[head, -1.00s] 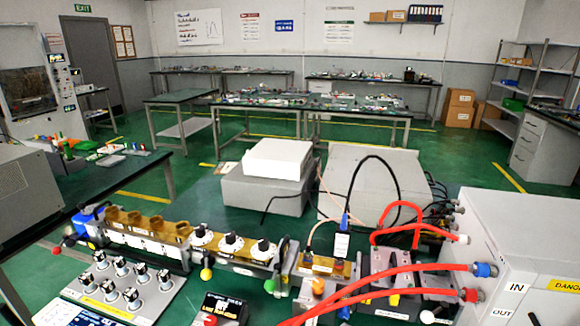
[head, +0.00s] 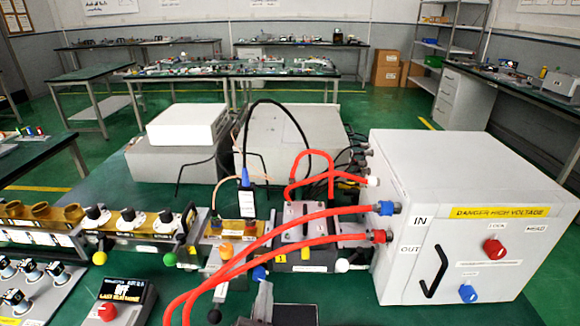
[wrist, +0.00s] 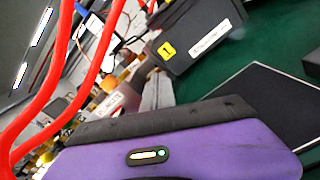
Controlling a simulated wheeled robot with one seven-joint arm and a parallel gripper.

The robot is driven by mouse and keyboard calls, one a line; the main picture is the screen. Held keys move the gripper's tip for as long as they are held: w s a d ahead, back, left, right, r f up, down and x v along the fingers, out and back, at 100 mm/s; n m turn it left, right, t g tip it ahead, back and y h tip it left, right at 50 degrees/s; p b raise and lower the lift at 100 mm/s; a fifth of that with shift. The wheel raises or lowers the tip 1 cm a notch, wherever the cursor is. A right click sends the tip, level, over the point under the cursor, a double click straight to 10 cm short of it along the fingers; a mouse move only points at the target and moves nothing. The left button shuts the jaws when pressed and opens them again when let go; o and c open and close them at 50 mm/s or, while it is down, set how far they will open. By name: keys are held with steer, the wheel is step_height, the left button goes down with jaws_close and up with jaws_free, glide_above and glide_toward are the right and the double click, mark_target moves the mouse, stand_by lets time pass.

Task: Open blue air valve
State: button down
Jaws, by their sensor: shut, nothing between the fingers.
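A blue knob (head: 468,293) sits low on the front of the white cabinet (head: 400,268) at the right, under a small label too small to read. A red knob (head: 494,249) is above it. A blue hose fitting (head: 385,208) beside "IN" and a small blue ball (head: 259,273) near the bench middle also show. The blue knob is not in that view.
Red hoses (head: 330,222) arch from the cabinet across the bench. A black handle (head: 434,272) sticks out of the cabinet front. A grey box (head: 305,254) with a yellow tag stands left of the cabinet. A dark flat panel (wrist: 260,105) lies on the green surface.

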mark_target(261, 278)
steer(key=shift+w, duration=1.7)
steer(key=shift+a+f+b, duration=0.15)
steer(key=shift+b, duration=0.25)
steer(key=shift+a+r+p, duration=0.3)
steer(key=shift+a+p, duration=0.05)
steer(key=shift+a, duration=0.25)
steer(key=shift+d+r+p, duration=0.15)
steer(key=shift+r+p, duration=0.25)
steer(key=shift+p, duration=0.05)
steer(key=shift+s+r+p, duration=0.1)
steer(key=shift+s+p, duration=0.65)
steer(key=shift+s, duration=2.25)
steer(key=shift+s, duration=0.1)
